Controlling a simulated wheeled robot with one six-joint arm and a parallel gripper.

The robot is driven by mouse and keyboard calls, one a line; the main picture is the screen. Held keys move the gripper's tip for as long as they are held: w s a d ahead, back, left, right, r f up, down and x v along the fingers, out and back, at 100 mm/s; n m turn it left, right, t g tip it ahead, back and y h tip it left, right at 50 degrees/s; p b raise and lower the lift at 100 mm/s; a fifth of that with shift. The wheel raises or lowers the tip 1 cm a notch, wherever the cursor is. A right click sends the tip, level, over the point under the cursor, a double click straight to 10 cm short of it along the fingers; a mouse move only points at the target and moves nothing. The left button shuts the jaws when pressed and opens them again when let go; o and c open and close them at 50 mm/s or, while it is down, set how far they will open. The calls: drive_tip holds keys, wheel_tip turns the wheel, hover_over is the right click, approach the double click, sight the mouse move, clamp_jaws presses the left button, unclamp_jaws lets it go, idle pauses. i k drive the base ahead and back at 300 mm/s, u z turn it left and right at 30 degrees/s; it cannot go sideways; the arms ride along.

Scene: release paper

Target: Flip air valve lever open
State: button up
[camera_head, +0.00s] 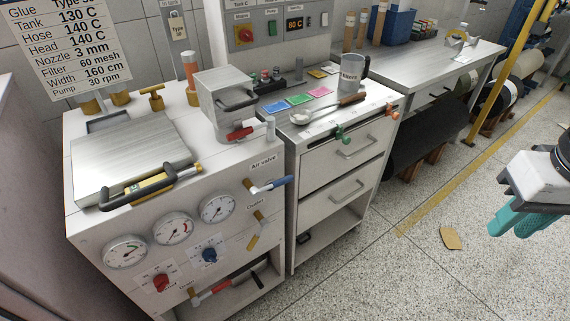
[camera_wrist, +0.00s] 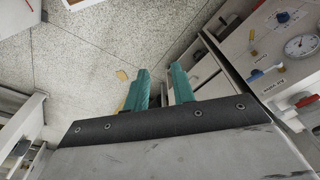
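The air valve lever (camera_head: 268,186) has a blue handle on a pale metal body. It sits on the front of the white glue machine (camera_head: 90,228), under the label "Air valve" (camera_head: 263,162), with its handle sticking out sideways to the right. It also shows small at the right of the wrist view (camera_wrist: 258,73). My gripper (camera_head: 508,219) is at the far right of the head view, over the floor and well apart from the lever. In the wrist view its two teal fingers (camera_wrist: 160,70) stand apart with nothing between them.
A yellow-handled lever (camera_head: 258,231) hangs below the air valve. A red-handled lever (camera_head: 242,132) sits above it. Gauges (camera_head: 173,229) and knobs are to the left. A drawer cabinet (camera_head: 335,170) stands to the right. The floor (camera_head: 400,270) between is mostly clear.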

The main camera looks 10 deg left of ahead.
sight(255, 192)
drive_tip(key=u, duration=0.35)
drive_tip(key=i, duration=0.15)
drive_tip(key=u, duration=0.4)
